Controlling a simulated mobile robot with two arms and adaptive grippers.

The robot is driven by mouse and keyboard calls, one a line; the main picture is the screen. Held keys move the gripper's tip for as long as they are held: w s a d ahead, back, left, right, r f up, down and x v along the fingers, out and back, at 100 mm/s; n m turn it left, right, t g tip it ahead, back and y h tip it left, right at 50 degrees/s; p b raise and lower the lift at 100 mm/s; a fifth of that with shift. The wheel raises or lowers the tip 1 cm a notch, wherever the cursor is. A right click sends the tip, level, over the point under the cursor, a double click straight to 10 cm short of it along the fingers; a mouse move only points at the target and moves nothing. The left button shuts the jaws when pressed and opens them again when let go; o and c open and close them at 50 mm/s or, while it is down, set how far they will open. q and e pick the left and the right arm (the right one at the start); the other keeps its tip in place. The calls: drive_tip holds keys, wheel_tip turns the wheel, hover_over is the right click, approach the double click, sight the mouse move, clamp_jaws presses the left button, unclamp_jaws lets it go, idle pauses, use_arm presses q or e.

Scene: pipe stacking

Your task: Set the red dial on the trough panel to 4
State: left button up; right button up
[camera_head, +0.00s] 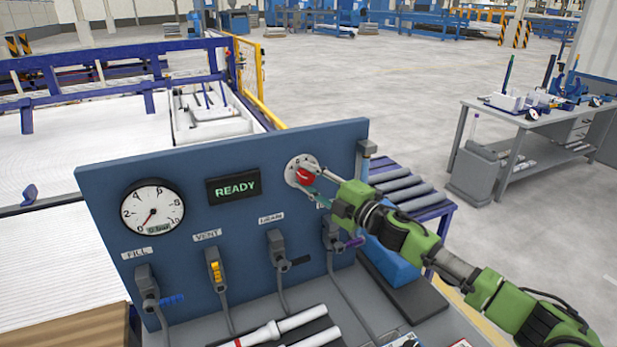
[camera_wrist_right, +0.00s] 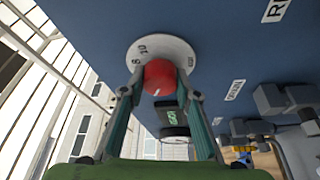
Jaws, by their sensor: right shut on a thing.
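The red dial (camera_head: 305,176) sits on a round pale scale plate (camera_head: 293,163) at the upper right of the blue trough panel (camera_head: 110,185). In the right wrist view the red dial (camera_wrist_right: 159,76) shows between the two fingers, with a white line on its face. The figures 8 and 10 show on the plate's rim there; the other figures are hidden or too small. My right gripper (camera_head: 314,178) is at the dial, shut on it, and it also shows in the right wrist view (camera_wrist_right: 160,90). My left gripper is not in view.
A pressure gauge (camera_head: 152,207) and a READY display (camera_head: 233,187) are left of the dial. Several valve levers line the panel's lower part, one (camera_head: 334,234) close below my gripper. White pipes (camera_head: 285,328) lie in front. A grey workbench (camera_head: 545,118) stands at right.

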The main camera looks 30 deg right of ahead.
drive_tip(key=shift+f, duration=0.1)
drive_tip(key=o, duration=1.1)
drive_tip(key=shift+v, duration=6.05)
